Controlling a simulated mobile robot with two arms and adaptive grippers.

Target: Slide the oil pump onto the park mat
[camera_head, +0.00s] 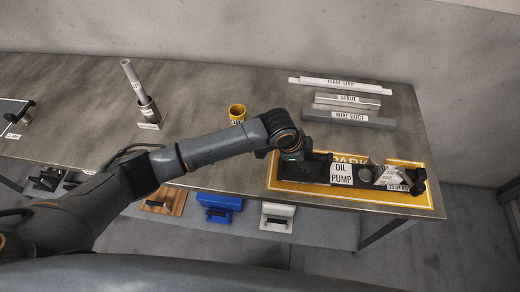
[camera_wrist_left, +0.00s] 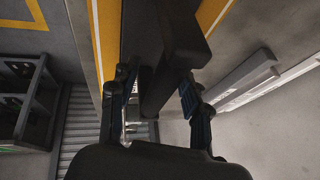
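The oil pump (camera_head: 341,173) is a long dark piece with a white label and grey metal parts toward its right end. My left gripper (camera_head: 290,157) is low over the left end of the pump. In the left wrist view, my left gripper (camera_wrist_left: 155,100) has its fingers apart, one on each side of a dark upright bar (camera_wrist_left: 157,92). I see no clear grip on it. The mat's yellow border (camera_wrist_left: 103,40) shows there too. My right gripper is out of view.
A wire duct (camera_head: 349,117), a strut (camera_head: 347,101) and an edge strip (camera_head: 341,84) lie behind the mat. Blue (camera_head: 220,203) and white (camera_head: 277,217) items sit below the table's front edge.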

